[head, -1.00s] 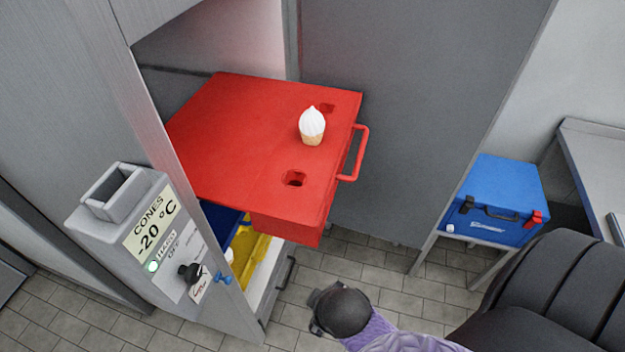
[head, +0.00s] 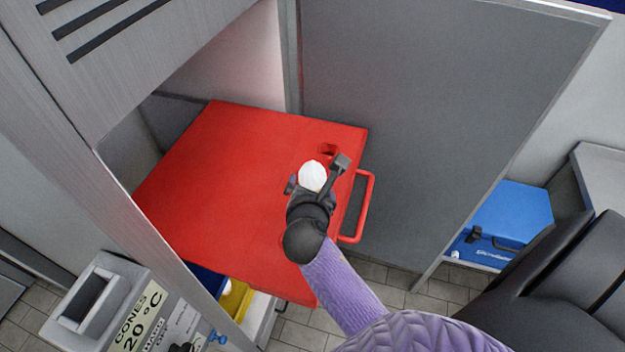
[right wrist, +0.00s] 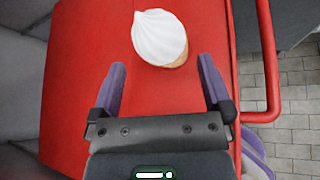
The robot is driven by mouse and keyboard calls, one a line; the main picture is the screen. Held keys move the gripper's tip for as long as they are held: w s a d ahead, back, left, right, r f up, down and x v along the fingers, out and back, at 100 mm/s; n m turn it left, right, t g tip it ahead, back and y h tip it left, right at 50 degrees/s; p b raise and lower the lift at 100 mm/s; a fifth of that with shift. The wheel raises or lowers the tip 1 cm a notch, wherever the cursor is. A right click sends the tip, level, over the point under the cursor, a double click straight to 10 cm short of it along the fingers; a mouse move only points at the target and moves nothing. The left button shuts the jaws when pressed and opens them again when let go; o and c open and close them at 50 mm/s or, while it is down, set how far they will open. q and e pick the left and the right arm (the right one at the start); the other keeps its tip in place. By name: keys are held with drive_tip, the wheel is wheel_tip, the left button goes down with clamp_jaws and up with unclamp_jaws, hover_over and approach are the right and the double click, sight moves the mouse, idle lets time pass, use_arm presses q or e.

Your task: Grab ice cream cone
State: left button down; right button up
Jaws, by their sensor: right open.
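The ice cream cone (head: 312,175) has a white swirl top and stands in the red drawer top, near its handle side. In the right wrist view the cone (right wrist: 160,38) shows just beyond the fingertips, with a bit of tan wafer below the swirl. My right gripper (head: 316,177) is over the red top at the cone. In the right wrist view its two purple-grey fingers (right wrist: 161,72) are spread wide, with the cone ahead of and roughly between them. No contact with the cone shows. My left gripper is not in view.
The red drawer (head: 240,165) stands pulled out of a grey cabinet, with a red handle (head: 366,205) and an empty hole (head: 328,149) beyond the cone. A grey door panel (head: 420,110) stands behind. A blue box (head: 512,215) is at the right.

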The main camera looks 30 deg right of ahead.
sight(312, 183)
drive_tip(key=x, duration=0.4)
drive_tip(key=shift+w+d+f, duration=0.2)
drive_tip(key=shift+w+f, duration=0.05)
drive_tip(key=shift+f, duration=0.05)
drive_tip(key=shift+s, duration=0.1)
drive_tip(key=c, duration=0.6)
